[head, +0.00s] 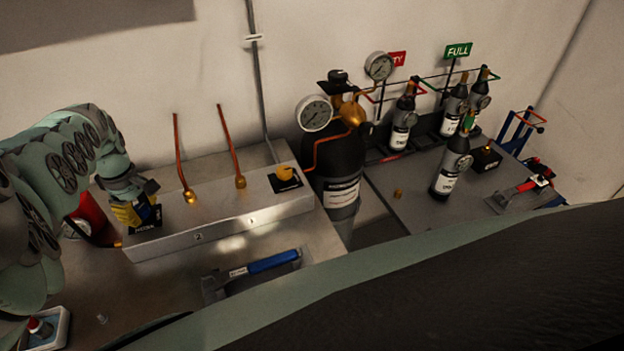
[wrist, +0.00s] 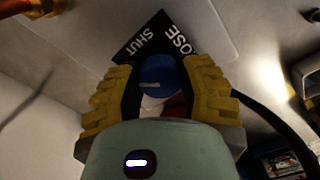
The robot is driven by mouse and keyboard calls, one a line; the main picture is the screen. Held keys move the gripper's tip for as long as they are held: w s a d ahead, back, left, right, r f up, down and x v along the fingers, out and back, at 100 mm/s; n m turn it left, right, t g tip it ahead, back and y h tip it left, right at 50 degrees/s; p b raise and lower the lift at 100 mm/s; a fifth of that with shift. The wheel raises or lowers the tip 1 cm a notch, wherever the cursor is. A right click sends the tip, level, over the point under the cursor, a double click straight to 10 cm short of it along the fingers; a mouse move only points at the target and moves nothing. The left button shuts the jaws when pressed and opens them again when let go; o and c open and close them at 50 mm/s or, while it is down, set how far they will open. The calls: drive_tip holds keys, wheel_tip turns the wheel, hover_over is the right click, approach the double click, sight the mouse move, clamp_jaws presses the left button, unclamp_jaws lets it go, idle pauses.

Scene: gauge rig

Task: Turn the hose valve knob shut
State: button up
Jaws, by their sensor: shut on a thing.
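The hose valve knob (wrist: 160,74) is blue and round, with a pale mark on its face, in the wrist view. It sits between the yellow-padded fingers of my gripper (wrist: 163,85), which is shut on it. Behind it is a black label plate (wrist: 145,42) with the words HOSE and SHUT. In the head view my gripper (head: 138,211) reaches down onto the left end of the long grey metal box (head: 225,222). The knob is hidden there by the gripper, and only part of its black plate (head: 146,229) shows.
A yellow knob (head: 287,173) on a black plate stands at the box's right end. Two copper pipes (head: 228,145) rise from the box between them. A blue-handled tool (head: 262,266) lies in front. A dark cylinder with gauges (head: 335,160) stands to the right.

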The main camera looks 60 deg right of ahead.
sight(138, 208)
drive_tip(key=m, duration=0.5)
drive_tip(key=shift+a+b, duration=0.1)
drive_tip(key=shift+b, duration=0.25)
drive_tip(key=shift+m+b, duration=0.55)
drive_tip(key=shift+m, duration=1.65)
drive_tip(key=o, duration=1.2)
drive_tip(key=shift+r, duration=0.15)
drive_tip(key=shift+r, duration=5.85)
